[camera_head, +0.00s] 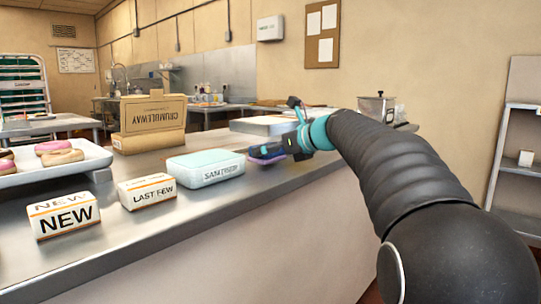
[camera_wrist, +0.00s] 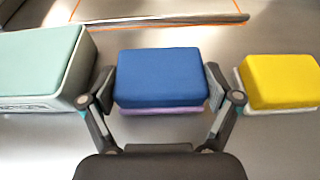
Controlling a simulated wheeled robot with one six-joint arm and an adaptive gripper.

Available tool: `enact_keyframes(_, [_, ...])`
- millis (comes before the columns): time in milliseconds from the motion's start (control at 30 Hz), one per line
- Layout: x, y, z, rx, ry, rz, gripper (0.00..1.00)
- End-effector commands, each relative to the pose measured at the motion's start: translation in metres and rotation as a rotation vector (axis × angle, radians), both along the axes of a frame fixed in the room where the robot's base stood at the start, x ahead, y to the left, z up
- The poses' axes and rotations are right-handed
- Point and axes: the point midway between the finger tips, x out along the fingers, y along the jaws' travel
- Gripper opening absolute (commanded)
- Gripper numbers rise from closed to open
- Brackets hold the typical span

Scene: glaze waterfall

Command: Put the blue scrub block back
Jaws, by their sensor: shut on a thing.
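The blue scrub block (camera_wrist: 160,78), with a purple layer along its lower edge, sits between the two fingers of my gripper (camera_wrist: 164,105) in the wrist view. The fingers are shut on its left and right sides. In the head view my gripper (camera_head: 285,148) is low over the counter, just right of the teal-lidded sanitiser box. A purple and dark edge of the block (camera_head: 266,158) shows under it there. I cannot tell whether the block touches the counter.
The sanitiser box (camera_head: 207,168) stands close left of the block. A yellow block (camera_wrist: 280,80) with a white underside lies to the right. An orange outline (camera_wrist: 243,45) marks the counter beyond. "LAST FEW" (camera_head: 147,191) and "NEW" (camera_head: 63,215) signs and a donut tray (camera_head: 88,158) stand left.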

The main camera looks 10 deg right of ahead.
Motion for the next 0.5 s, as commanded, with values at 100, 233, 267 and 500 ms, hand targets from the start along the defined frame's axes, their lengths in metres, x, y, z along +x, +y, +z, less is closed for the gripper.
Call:
enact_keyframes(100, [-0.0004,-0.0001,-0.0077,0.000,0.000,0.000,0.42])
enact_keyframes(233, [-0.0003,-0.0001,-0.0068,-0.001,-0.001,0.000,0.42])
enact_keyframes(267, [-0.0002,-0.0001,-0.0068,-0.001,-0.001,0.000,0.42])
enact_keyframes(500, [-0.0003,-0.0001,-0.0104,-0.001,-0.001,0.000,1.00])
